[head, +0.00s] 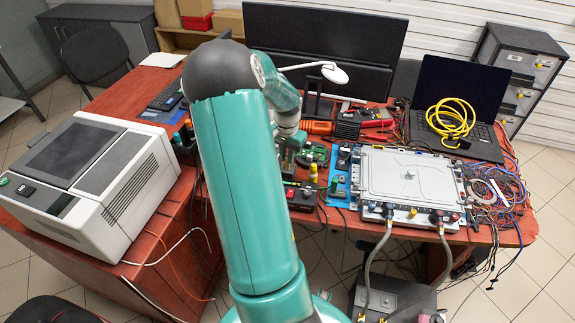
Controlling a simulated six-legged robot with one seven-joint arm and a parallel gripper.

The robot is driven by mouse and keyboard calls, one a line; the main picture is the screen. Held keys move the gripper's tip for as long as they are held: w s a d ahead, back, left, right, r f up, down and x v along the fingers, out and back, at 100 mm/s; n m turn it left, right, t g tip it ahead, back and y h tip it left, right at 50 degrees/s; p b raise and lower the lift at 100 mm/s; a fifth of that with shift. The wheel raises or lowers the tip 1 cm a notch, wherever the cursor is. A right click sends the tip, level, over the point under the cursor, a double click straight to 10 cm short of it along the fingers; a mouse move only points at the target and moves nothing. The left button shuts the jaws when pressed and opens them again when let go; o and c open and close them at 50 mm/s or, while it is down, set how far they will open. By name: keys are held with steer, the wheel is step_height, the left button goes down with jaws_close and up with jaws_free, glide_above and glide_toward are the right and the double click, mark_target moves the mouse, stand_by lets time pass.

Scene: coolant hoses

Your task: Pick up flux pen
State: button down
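My teal arm rises through the middle of the head view, bends at a dark grey elbow and comes down over the red desk (150,222). Its grey wrist end (289,122) is above the cluttered middle of the desk. My gripper is low behind the arm, and its fingers cannot be made out, so I cannot tell whether it is open or holds anything. I cannot pick out the flux pen for sure. A small upright yellow-topped item (313,172) stands by a dark box (301,195) with red parts, right of the arm, but it is too small to name.
A grey metal housing (412,176) with hoses (371,262) at its front fills the right of the desk. A laptop (463,100) bears a coiled yellow cable (451,118). Loose wires (497,196) lie at the right edge. A large white machine (92,178) stands at left.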

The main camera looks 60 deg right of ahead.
steer(key=shift+r, duration=0.1)
step_height(320, 180, up, 10)
stand_by(0.5)
